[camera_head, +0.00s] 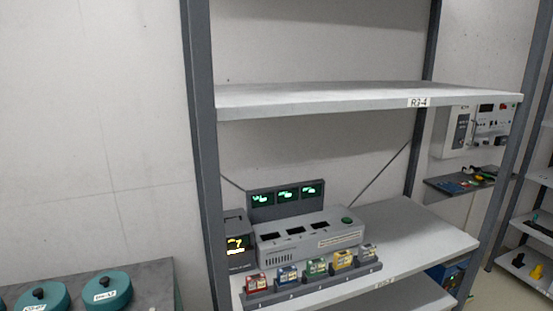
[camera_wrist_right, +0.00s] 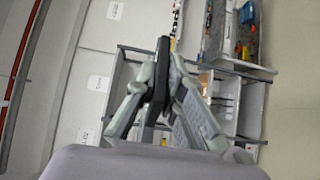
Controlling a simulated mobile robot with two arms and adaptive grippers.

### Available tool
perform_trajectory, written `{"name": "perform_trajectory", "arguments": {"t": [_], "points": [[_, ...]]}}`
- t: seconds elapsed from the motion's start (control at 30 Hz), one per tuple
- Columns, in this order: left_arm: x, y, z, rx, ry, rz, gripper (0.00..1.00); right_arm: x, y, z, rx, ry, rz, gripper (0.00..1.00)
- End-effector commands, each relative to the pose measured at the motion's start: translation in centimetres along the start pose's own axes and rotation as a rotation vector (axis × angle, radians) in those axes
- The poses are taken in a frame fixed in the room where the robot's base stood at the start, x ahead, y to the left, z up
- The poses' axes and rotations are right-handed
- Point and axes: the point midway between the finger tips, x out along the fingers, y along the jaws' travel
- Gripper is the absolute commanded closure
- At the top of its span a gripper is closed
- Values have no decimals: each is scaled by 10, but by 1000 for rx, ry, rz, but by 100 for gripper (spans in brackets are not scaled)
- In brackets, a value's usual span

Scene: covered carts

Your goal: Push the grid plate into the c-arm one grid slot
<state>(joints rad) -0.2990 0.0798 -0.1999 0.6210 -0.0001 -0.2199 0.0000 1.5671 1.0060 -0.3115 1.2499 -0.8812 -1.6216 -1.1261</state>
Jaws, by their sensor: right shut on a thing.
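In the right wrist view my right gripper (camera_wrist_right: 165,70) is shut on a thin dark thing (camera_wrist_right: 160,85). The thing is seen nearly edge-on, between the two pale grey-green fingers. It may be the grid plate, but its face is hidden and I cannot tell for sure. It is held up in the air, with the room far behind it. I cannot make out a c-arm or a grid slot in either view. Neither gripper shows in the head view.
A grey rack holds a shelf marked R3-4 (camera_head: 360,95). Below, a grey device (camera_head: 310,238) with green displays stands behind a rack of small coloured blocks (camera_head: 315,282). Teal round containers (camera_head: 107,291) stand lower left. A wall panel (camera_head: 490,120) hangs at right.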

Motion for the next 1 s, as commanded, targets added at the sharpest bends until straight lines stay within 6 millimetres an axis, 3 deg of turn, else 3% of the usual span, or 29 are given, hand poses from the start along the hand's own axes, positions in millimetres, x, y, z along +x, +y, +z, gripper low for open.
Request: {"name": "perform_trajectory", "arguments": {"t": [0.27, 0.47, 0.7, 0.83, 1.0], "points": [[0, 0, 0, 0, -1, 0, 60, -43, -7, -54, 1, 117, 2, 100], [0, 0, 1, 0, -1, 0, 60, -100, -33, -110, -2, 273, 2, 100], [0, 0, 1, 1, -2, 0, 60, -199, -108, -173, -3, 579, 1, 100], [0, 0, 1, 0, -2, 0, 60, -251, -159, -189, -3, 765, 0, 100], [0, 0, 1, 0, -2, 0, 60, -310, -224, -193, -1, 998, 0, 100]]}}
